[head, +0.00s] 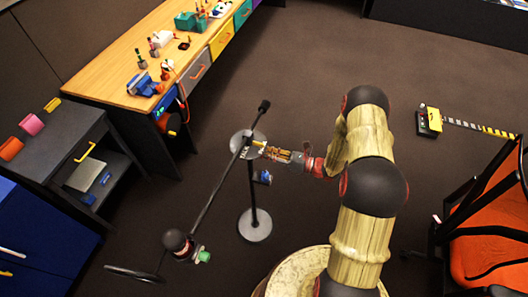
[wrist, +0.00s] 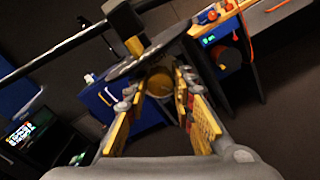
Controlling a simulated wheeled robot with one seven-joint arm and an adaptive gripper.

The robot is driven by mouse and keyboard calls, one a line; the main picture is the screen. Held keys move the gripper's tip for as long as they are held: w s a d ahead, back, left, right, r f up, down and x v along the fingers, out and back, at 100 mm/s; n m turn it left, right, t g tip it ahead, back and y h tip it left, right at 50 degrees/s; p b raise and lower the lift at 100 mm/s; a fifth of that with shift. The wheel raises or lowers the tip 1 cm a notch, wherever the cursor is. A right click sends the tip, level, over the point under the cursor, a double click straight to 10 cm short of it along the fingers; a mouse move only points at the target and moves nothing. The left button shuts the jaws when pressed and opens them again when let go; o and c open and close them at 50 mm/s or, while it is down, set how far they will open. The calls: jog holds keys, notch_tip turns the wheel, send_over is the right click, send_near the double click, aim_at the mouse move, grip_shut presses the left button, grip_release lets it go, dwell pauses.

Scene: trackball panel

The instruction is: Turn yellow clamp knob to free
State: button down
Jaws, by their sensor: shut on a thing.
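A stand with a round grey base (head: 255,226) and a dark upright pole carries a round plate (head: 238,141) and a long slanted dark rod (head: 214,189). The yellow clamp knob (wrist: 159,80) is at the plate, between my fingertips in the wrist view. My gripper (head: 268,151) reaches in from the right in the head view, its fingers around the knob. It also shows in the wrist view (wrist: 159,86), with yellow finger pads on both sides of the knob. My fingers hide most of the knob in the head view, and its turn angle cannot be told.
A blue fitting (head: 264,177) sits on the pole below my gripper. The rod's lower end carries a dark cylinder (head: 177,241) with a green tip. A wooden workbench (head: 120,70) and a grey cabinet (head: 72,130) stand left, an orange chair (head: 488,245) right. Floor behind is clear.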

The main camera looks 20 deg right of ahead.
jog(key=shift+m+p, duration=0.4)
jog(key=shift+m, duration=1.3)
jog(key=c, duration=1.8)
grip_release()
jog(key=shift+o, duration=0.2)
jog(key=shift+d, duration=0.15)
jog(key=v, duration=1.1)
jog(key=shift+s+d, duration=0.25)
jog(key=shift+d, duration=0.05)
jog(key=shift+o, duration=0.5)
